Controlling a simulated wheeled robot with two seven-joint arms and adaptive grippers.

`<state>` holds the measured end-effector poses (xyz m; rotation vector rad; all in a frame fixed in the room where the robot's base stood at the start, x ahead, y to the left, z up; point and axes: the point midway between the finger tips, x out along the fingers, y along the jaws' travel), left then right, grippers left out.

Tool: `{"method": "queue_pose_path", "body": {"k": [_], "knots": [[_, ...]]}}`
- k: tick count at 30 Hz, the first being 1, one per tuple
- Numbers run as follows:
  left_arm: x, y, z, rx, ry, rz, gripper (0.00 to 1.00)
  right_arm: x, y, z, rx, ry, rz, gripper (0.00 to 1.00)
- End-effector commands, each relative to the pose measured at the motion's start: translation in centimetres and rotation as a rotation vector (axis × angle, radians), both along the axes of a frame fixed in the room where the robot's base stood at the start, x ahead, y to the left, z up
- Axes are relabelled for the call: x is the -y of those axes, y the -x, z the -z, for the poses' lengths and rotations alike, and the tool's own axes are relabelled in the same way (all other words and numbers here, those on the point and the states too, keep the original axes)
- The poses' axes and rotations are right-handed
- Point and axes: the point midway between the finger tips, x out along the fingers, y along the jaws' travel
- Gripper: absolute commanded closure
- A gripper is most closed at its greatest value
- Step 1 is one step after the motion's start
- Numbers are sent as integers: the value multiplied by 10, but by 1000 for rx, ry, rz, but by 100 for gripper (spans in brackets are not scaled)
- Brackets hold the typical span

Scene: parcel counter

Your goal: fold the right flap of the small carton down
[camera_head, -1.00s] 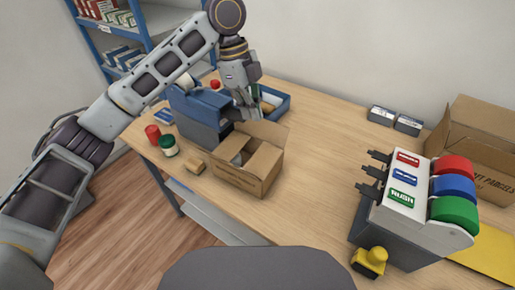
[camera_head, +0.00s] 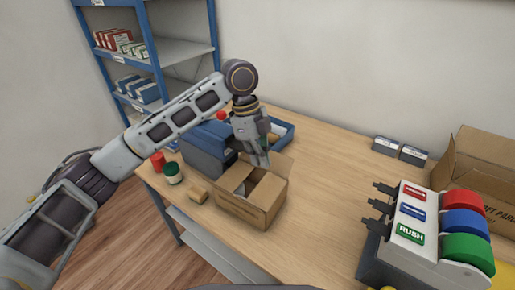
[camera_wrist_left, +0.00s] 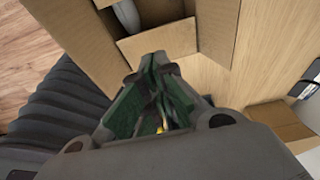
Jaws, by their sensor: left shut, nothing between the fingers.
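The small carton (camera_head: 261,213) stands open-topped on the table, left of the table's middle. One flap (camera_head: 279,166) stands up at its back, beside my fingertips. Another flap (camera_head: 267,190) on the right side lies slanted over part of the opening. My left gripper (camera_head: 261,162) points down at the carton's back edge, fingers together and empty. Whether it touches the flap I cannot tell. In the left wrist view, the fingertips (camera_wrist_left: 160,60) are close to a near flap, with a side flap (camera_wrist_left: 217,28) to the right and a grey item (camera_wrist_left: 127,15) inside. My right gripper is out of view.
A blue bin (camera_head: 205,148) stands close behind and left of the carton, with a blue tray (camera_head: 282,132) behind. A red jar (camera_head: 158,162), a green jar (camera_head: 173,173) and a small wooden block (camera_head: 198,196) are left. A tape dispenser (camera_head: 405,248) stands right; the table between is clear.

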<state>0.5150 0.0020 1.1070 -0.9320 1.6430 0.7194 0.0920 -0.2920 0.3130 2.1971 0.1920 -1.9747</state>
Motion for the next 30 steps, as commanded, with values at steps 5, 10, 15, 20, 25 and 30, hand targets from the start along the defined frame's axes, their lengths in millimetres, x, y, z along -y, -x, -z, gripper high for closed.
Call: {"method": "queue_pose_path", "body": {"k": [5, 10, 15, 20, 25, 30], "knots": [[5, 3, 24, -2, -1, 1, 100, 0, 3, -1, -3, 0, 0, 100], [10, 6, 45, -1, -2, 1, 100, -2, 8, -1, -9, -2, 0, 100], [9, 6, 66, -1, -2, 1, 100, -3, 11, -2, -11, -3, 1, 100], [8, 5, 79, 0, -1, -1, 100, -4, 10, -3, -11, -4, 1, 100], [7, 5, 86, 1, 0, 0, 100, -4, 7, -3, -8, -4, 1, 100], [8, 5, 87, 2, 0, 1, 100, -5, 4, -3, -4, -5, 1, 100]]}}
